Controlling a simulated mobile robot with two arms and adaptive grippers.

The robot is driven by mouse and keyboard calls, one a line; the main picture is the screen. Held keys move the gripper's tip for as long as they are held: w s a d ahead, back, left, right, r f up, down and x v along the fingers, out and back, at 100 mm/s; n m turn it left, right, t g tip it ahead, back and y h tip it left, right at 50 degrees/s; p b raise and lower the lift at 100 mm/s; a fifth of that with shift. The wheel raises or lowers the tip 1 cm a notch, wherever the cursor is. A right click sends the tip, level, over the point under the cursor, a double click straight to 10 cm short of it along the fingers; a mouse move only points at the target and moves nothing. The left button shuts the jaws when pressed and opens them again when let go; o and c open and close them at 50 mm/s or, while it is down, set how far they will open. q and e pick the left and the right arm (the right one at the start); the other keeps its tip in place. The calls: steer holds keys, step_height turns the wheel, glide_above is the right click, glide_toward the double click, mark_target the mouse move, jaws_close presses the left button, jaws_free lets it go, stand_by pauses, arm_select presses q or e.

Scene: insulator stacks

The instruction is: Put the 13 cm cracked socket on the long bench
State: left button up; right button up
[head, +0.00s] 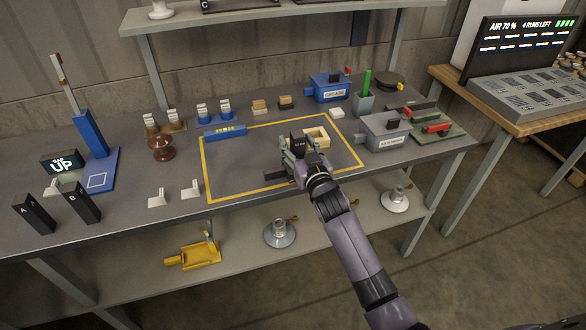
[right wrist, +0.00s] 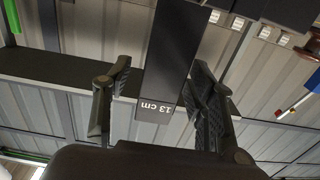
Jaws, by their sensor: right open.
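A dark block marked "13 cm" (head: 297,142) stands over the far middle of the marked area on the long bench (head: 120,195). In the right wrist view the dark block (right wrist: 172,60) reaches between the fingers, its label upside down. My right gripper (head: 299,152) is open, with one finger on each side of the block. There is a visible gap on the left finger's side; on the right I cannot tell whether it touches. No crack shows on the faces I see. The block's foot is hidden by the gripper. My left gripper is not in view.
A blue bar (head: 225,132), brown insulator (head: 161,148) and grey box (head: 384,132) stand around.

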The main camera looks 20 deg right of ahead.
steer(key=shift+c, duration=0.4)
jaws_close()
stand_by(0.5)
steer(key=shift+r, duration=0.15)
